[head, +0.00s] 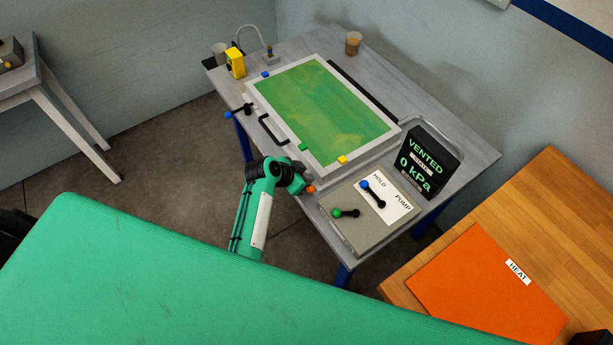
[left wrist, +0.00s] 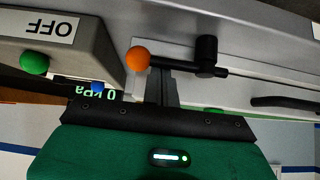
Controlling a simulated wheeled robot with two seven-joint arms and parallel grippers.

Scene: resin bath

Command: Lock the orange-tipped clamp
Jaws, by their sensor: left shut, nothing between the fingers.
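The orange-tipped clamp shows its orange ball (head: 311,189) at the front edge of the bath table. In the left wrist view the orange ball (left wrist: 138,58) sits on a dark lever that runs right to a black pivot (left wrist: 206,56). My left gripper (head: 303,186) is shut and empty, right beside the ball. In the left wrist view its fingertips (left wrist: 163,72) are at the lever, between ball and pivot; I cannot tell whether they touch it. In the head view my gripper hides most of the lever. My right gripper is not in view.
The framed bath (head: 325,105) has a black handle (head: 272,129) and a blue-tipped lever (head: 229,115) on its left side. A control box (head: 345,228) with blue- and green-knobbed levers stands close right of my gripper. A display (head: 425,161) reads VENTED, 0 kPa.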

